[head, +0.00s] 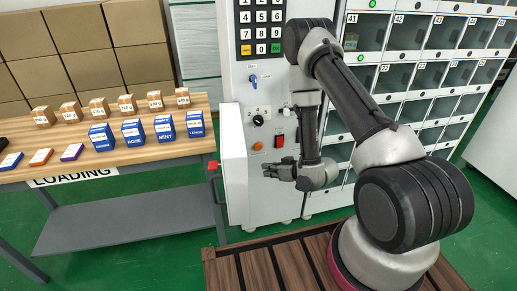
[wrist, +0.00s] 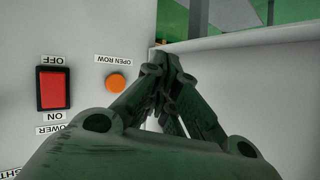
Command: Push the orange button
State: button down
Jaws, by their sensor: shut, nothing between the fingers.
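The orange button (wrist: 117,83) is a small round knob on the white panel in the wrist view, with the label OPEN ROW beside it. In the head view it is the small orange spot (head: 257,146) on the machine's front panel. My gripper (head: 268,172) is shut and empty, below and a little right of the button in the head view. In the wrist view my gripper (wrist: 163,65) is to the right of the button and apart from it. Nothing hides the button.
A red power switch (head: 279,141) sits beside the button on the white machine (head: 236,190). A keypad (head: 261,27) is above. Glass-fronted compartments (head: 409,79) are to the right. A wooden table (head: 145,152) with several boxes stands at the left.

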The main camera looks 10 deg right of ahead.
aim_at(258, 147)
jog(key=shift+w, duration=0.15)
jog(key=shift+w, duration=4.25)
jog(key=shift+w, duration=0.15)
jog(key=shift+w, duration=0.3)
jog(key=shift+w, duration=0.4)
jog(key=shift+s, duration=0.95)
